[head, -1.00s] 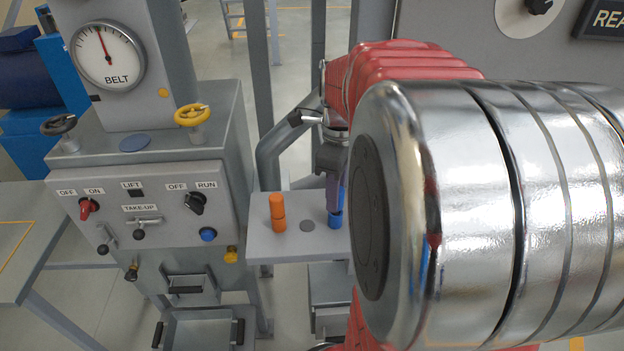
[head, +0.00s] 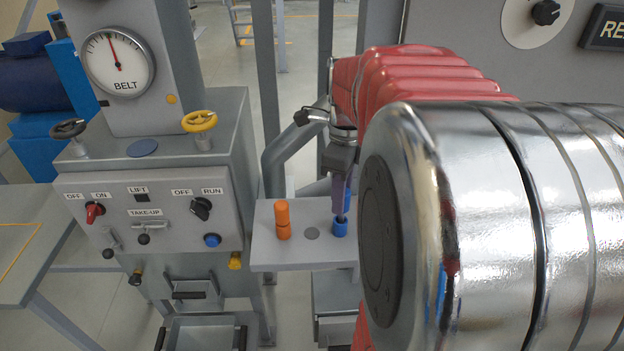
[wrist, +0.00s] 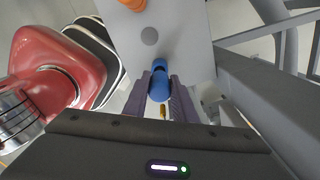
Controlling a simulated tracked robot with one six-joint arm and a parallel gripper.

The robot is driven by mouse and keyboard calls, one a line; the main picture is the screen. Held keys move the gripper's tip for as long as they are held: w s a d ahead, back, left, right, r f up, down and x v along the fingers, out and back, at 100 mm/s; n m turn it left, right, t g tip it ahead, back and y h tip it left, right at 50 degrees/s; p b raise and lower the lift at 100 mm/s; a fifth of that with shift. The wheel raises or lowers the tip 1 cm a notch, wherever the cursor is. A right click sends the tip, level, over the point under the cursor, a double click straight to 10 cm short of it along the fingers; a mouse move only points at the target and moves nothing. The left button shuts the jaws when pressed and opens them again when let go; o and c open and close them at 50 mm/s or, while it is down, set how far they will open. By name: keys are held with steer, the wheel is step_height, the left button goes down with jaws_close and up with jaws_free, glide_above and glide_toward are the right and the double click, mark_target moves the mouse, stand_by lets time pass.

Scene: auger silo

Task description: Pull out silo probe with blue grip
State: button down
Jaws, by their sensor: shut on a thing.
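The silo probe's blue grip (head: 347,197) is between the purple-grey fingers of my gripper (head: 339,203). A blue collar (head: 340,228) sits on the grey shelf below, with a small gap and what looks like a thin rod between it and the grip. In the wrist view the blue grip (wrist: 159,88) is between both fingers of my gripper (wrist: 160,84), which are shut on it. The blue collar (wrist: 159,65) shows just beyond it. How far the rod still reaches into the collar is hidden.
An orange-gripped probe (head: 283,220) stands on the same shelf (head: 275,258), left of a round grey cap (head: 311,234). The belt control panel (head: 150,215) stands to the left. A grey post (head: 265,100) rises behind the shelf.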

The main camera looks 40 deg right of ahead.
steer(key=shift+r, duration=2.55)
steer(key=shift+s, duration=0.1)
